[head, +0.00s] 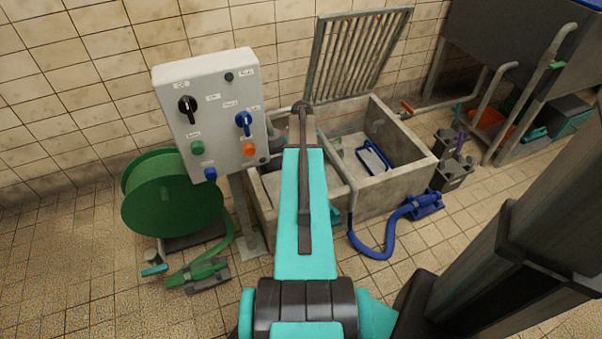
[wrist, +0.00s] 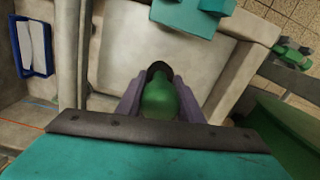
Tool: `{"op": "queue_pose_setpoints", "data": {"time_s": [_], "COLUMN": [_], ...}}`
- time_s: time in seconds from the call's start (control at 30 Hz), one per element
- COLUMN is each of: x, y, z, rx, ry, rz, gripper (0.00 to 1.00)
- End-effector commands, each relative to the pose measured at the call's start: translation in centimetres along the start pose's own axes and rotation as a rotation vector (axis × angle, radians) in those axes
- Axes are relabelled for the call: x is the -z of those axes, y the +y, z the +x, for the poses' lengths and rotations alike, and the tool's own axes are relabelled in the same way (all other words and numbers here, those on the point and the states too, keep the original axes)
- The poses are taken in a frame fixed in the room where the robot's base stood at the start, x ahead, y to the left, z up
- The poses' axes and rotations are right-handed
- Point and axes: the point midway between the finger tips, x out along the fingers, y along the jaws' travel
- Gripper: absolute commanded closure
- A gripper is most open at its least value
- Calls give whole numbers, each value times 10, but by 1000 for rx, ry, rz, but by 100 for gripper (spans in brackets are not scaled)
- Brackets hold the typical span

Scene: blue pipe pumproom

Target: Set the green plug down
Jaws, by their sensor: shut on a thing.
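In the wrist view the green plug (wrist: 160,99) sits between the two grey-purple fingers of my gripper (wrist: 160,103), which is shut on it. A dark rounded shape shows just beyond the plug; I cannot tell whether it is part of the plug or an opening. A pale concrete surface lies behind the plug, and I cannot tell whether the plug touches it. In the head view my teal arm reaches over the concrete basin (head: 401,179), hiding the plug and the gripper.
A grey control box (head: 212,115) and green hose reel (head: 172,195) stand left of the basin. A raised grate (head: 355,55) stands behind it. A blue hose (head: 372,249) lies at its front right. A blue-framed item (head: 374,157) is inside. Tiled floor (head: 60,285) is clear at left.

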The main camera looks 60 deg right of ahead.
Motion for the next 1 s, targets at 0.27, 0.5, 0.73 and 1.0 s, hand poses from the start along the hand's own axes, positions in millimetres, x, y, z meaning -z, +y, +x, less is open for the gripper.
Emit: {"op": "queue_pose_setpoints", "data": {"time_s": [0.27, 0.5, 0.73, 1.0], "x": [0, 0, 1, 1], "y": [0, 0, 0, -1], "z": [15, 16, 38, 52], "rx": [0, 0, 0, 0], "ry": [1, 0, 0, 1], "rz": [-1, -1, -2, -2], "gripper": [90, 90, 90, 90]}}
